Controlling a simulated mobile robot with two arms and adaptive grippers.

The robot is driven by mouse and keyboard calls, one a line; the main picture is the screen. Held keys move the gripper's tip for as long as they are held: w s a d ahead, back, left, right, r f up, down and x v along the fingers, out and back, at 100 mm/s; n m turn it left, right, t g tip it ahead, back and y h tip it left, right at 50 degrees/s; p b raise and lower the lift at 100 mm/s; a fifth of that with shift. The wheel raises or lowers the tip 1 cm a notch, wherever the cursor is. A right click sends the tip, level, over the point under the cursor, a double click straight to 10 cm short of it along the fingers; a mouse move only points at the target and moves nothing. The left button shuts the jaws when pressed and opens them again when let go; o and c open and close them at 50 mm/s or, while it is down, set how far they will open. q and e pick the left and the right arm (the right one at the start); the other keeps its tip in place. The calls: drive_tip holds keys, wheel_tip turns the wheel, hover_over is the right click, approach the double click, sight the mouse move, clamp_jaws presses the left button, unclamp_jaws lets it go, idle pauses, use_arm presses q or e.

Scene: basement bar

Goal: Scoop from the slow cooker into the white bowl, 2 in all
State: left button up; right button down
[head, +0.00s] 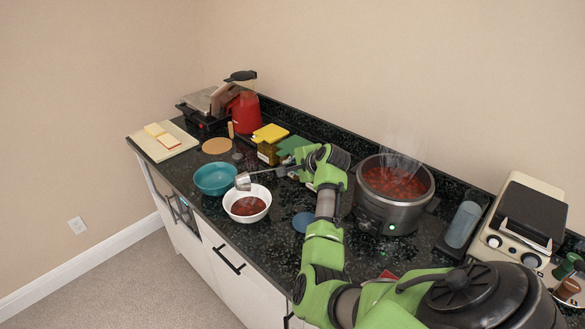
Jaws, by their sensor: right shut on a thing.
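The slow cooker (388,214) stands on the dark counter, open, with red chunky food in it and steam rising. The white bowl (232,214) stands to its left near the front edge and holds some red-brown food. My right gripper (303,170) is shut on a ladle (264,174) whose metal cup hangs above the back left rim of the white bowl, beside the teal bowl. The inside of the cup is hard to make out. The fingertips are partly hidden by my own wrist. My left gripper is not in view.
A teal bowl (214,179) stands close left of the white bowl. A cutting board (163,142) with bread, a grill press and a red blender (244,108) are further left. A bottle (463,224) and a waffle maker (523,222) are right of the cooker. A blue disc (302,222) lies near the front.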

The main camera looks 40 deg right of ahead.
drive_tip(key=shift+n+h, duration=0.5)
drive_tip(key=shift+h, duration=0.2)
drive_tip(key=r, duration=0.1)
drive_tip(key=a+r, duration=0.2)
drive_tip(key=r, duration=0.1)
drive_tip(key=shift+p, duration=0.3)
drive_tip(key=shift+a+r, duration=0.1)
drive_tip(key=shift+r, duration=0.35)
drive_tip(key=shift+w+r+n+h, duration=0.1)
drive_tip(key=shift+r+n+h, duration=0.2)
drive_tip(key=shift+r, duration=0.05)
use_arm(q)
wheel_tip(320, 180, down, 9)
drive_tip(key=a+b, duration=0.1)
drive_tip(key=b, duration=0.8)
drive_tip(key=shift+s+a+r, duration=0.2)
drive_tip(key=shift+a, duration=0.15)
use_arm(e)
drive_tip(key=w+a+r+n+h, duration=0.4)
drive_tip(key=a+r+n+h, duration=0.5)
drive_tip(key=a+r, duration=0.4)
drive_tip(key=shift+w+a+r+n+t+h, duration=0.2)
drive_tip(key=shift+a+n+t+h, duration=0.3)
drive_tip(key=shift+a, duration=1.1)
drive_tip(key=shift+w, duration=0.1)
